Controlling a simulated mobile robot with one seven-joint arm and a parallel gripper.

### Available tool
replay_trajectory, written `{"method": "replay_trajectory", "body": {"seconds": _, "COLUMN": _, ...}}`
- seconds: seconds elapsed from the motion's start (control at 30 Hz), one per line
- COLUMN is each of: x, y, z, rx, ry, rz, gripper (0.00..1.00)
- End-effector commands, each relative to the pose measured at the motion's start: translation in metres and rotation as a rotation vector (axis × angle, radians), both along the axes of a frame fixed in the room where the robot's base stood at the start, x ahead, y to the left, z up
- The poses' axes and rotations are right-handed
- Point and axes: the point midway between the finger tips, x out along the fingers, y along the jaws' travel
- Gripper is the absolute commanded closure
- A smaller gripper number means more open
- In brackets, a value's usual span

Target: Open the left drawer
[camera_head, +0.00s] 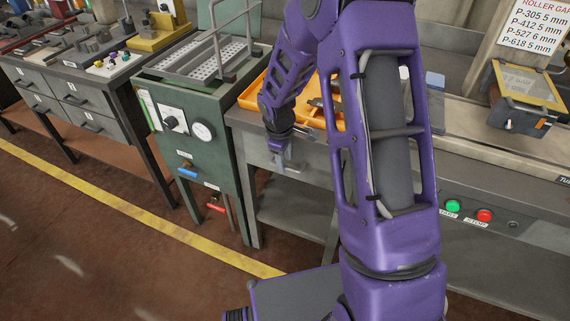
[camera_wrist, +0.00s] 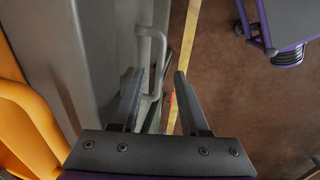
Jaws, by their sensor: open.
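My gripper (camera_head: 281,160) is at the front of the grey metal bench, below an orange tray (camera_head: 255,92). In the wrist view my gripper (camera_wrist: 155,73) is open, its two dark fingers apart. A grey bar handle (camera_wrist: 160,55) on the grey bench front (camera_wrist: 100,35) shows between and beyond the fingers. The left finger lies toward the bench front and the right finger on the outer side. No grip on the handle shows. In the head view my arm hides much of this bench front, so I cannot tell the drawer's outline there.
A green test stand (camera_head: 190,110) with a gauge and blue and red valve levers stands left of my gripper. Further left is a bench with several grey drawers (camera_head: 82,118). A conveyor with green and red buttons (camera_head: 484,215) is at right. Brown floor (camera_head: 90,240) is open in front.

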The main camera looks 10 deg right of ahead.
Motion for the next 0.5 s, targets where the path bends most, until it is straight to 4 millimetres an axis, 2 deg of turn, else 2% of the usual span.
{"method": "replay_trajectory", "body": {"seconds": 0.13, "x": 0.0017, "y": -0.001, "z": -0.0118, "rx": 0.0, "ry": 0.0, "rz": 0.001, "gripper": 0.55}}
{"method": "replay_trajectory", "body": {"seconds": 0.43, "x": 0.0023, "y": -0.0014, "z": -0.0134, "rx": -0.001, "ry": -0.001, "rz": 0.001, "gripper": 0.55}}
{"method": "replay_trajectory", "body": {"seconds": 0.47, "x": 0.0023, "y": -0.0014, "z": -0.0134, "rx": -0.001, "ry": -0.001, "rz": 0.001, "gripper": 0.57}}
{"method": "replay_trajectory", "body": {"seconds": 0.5, "x": 0.0023, "y": -0.0014, "z": -0.0134, "rx": -0.001, "ry": -0.001, "rz": 0.001, "gripper": 0.64}}
